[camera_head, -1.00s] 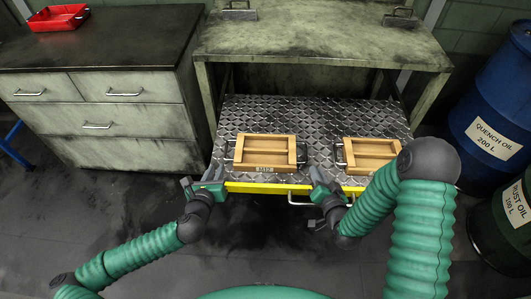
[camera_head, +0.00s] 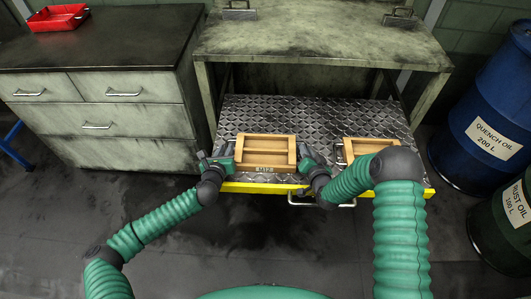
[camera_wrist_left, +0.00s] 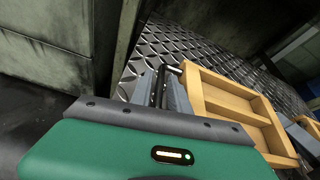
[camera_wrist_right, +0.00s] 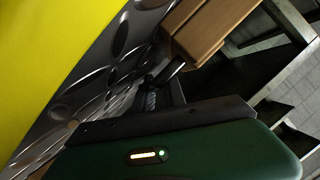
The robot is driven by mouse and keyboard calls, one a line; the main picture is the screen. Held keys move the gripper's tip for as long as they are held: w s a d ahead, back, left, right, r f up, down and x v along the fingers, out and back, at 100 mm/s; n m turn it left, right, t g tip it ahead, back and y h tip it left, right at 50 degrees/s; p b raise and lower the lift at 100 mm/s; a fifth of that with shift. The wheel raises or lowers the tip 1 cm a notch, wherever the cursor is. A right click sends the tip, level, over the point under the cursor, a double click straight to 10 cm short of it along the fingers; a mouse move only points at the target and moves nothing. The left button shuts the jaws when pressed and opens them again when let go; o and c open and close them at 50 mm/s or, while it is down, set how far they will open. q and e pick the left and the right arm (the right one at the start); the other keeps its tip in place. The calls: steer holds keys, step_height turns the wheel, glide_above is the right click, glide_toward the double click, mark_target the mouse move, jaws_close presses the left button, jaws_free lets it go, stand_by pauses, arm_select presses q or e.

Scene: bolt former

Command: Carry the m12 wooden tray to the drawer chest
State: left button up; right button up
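A light wooden tray (camera_head: 265,153) with a small label on its front lies on the left of the diamond-plate shelf; the label is too small to read surely. My left gripper (camera_head: 219,163) is at the tray's left side. In the left wrist view its fingers (camera_wrist_left: 160,92) stand apart, with the dark handle (camera_wrist_left: 173,69) between or just beyond them. My right gripper (camera_head: 311,164) is at the tray's right side. In the right wrist view its fingers (camera_wrist_right: 163,92) are close to a dark handle, too dark to see whether they are shut. The drawer chest (camera_head: 108,110) stands at the left.
A second wooden tray (camera_head: 369,149) lies to the right, partly behind my right arm. A red bin (camera_head: 57,18) sits on the chest's dark top, which is otherwise clear. The shelf has a yellow front edge (camera_head: 250,187). Blue (camera_head: 487,120) and green drums stand at the right.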

arm_select(q)
steer(key=shift+c, duration=0.2)
arm_select(e)
steer(key=shift+c, duration=0.3)
arm_select(q)
jaws_close()
arm_select(e)
jaws_close()
arm_select(q)
steer(key=shift+a, duration=0.15)
arm_select(e)
steer(key=shift+d, duration=0.2)
